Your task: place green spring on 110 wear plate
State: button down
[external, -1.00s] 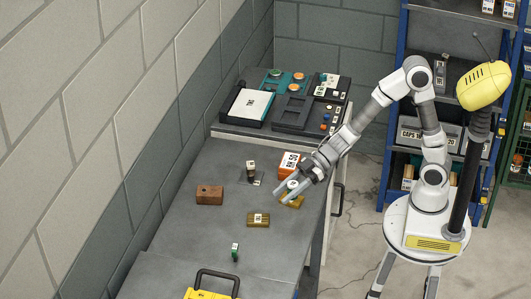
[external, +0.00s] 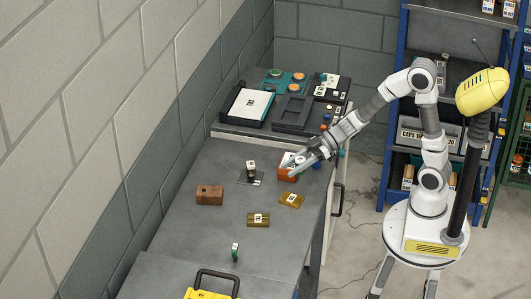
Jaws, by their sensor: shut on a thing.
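My gripper (external: 292,164) is over the orange box at the far right of the table. It is shut on a small white-topped thing (external: 300,159), mostly hidden by the fingers; I cannot tell what it is. A small green piece with a white label (external: 235,254), possibly the green spring, stands near the front of the table, apart from my gripper. Two brass-coloured plates with white labels lie on the table: one in the middle (external: 251,222), one to its upper right (external: 285,203). Their numbers are too small to read, so I cannot tell which is 110.
The orange box (external: 284,177) stands under my gripper. A brown block (external: 209,195) and a dark labelled piece (external: 251,168) stand to its left. A yellow case with a black handle (external: 216,274) is at the front edge.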

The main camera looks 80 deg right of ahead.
jog(key=b, duration=0.2)
send_over(284, 201)
notch_tip(284, 201, down, 3)
jog(key=shift+d+f, duration=0.1)
jog(key=shift+d, duration=0.05)
jog(key=shift+f+b, duration=1.05)
jog(key=shift+f, duration=0.85)
jog(key=shift+f, duration=0.2)
jog(key=shift+c, duration=2.2)
grip_release()
jog(key=shift+r, duration=0.1)
